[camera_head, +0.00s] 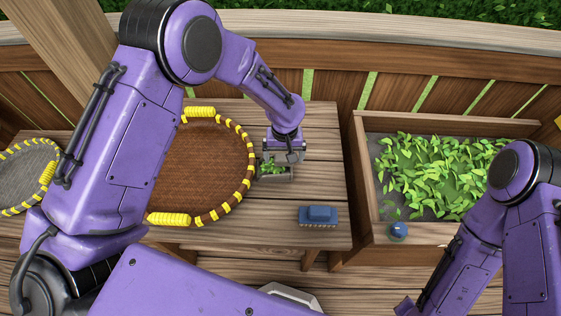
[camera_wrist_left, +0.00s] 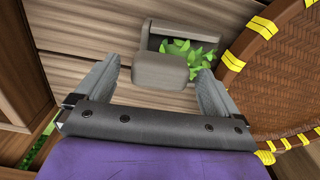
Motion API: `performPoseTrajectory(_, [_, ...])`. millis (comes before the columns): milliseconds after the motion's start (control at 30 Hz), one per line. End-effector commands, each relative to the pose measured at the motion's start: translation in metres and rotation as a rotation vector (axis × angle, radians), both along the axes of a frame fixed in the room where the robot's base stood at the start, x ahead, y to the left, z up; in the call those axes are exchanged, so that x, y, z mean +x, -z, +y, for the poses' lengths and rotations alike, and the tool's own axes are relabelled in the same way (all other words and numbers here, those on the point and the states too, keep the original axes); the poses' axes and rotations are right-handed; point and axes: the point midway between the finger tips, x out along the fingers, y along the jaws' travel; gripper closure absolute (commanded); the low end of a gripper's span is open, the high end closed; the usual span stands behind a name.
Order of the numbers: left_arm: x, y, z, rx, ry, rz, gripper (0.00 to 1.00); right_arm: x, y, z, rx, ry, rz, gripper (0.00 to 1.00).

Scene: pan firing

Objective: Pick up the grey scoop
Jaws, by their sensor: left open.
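The grey scoop (camera_head: 276,178) lies on the wooden table just right of the round woven pan, with green leaves in it. In the left wrist view the scoop (camera_wrist_left: 160,70) shows its blocky grey handle nearest me and its leaf-filled tray beyond. My left gripper (camera_head: 287,155) is at the scoop in the head view. In the wrist view the left gripper (camera_wrist_left: 160,72) is open, with one finger on each side of the handle. Gaps seem to show between fingers and handle.
The woven pan (camera_head: 211,211) with yellow bindings sits close left of the scoop. A blue block-like object (camera_head: 319,215) lies at the table's front right. A wooden crate (camera_head: 367,190) of leaves stands to the right, with a small blue object (camera_head: 398,231) at its front edge.

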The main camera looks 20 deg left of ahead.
Motion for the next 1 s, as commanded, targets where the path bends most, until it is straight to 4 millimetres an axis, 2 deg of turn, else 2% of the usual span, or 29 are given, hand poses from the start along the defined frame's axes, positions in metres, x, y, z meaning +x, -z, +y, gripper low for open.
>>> performPoseTrajectory(100, [0.001,0.013,0.000,0.000,0.000,-0.002,0.04,0.000,-0.005,0.000,0.000,0.000,0.000,0.57])
performPoseTrajectory(333, [0.001,0.016,0.000,-0.001,0.000,-0.004,0.04,0.000,-0.004,0.000,0.001,0.000,0.001,0.57])
performPoseTrajectory(500, [0.001,0.016,0.000,-0.001,0.000,-0.004,0.60,0.000,-0.004,0.000,0.001,0.000,0.001,0.57])
performPoseTrajectory(533, [0.001,0.016,0.000,-0.001,0.000,-0.004,0.64,0.000,-0.004,0.000,0.001,0.000,0.001,0.57])
performPoseTrajectory(833, [0.002,0.014,0.000,0.000,0.000,-0.005,0.64,0.000,-0.003,0.000,0.000,0.000,0.000,0.57])
performPoseTrajectory(1000, [0.003,-0.004,0.000,-0.001,-0.001,-0.007,0.64,0.000,0.001,0.000,0.000,0.000,0.000,0.57])
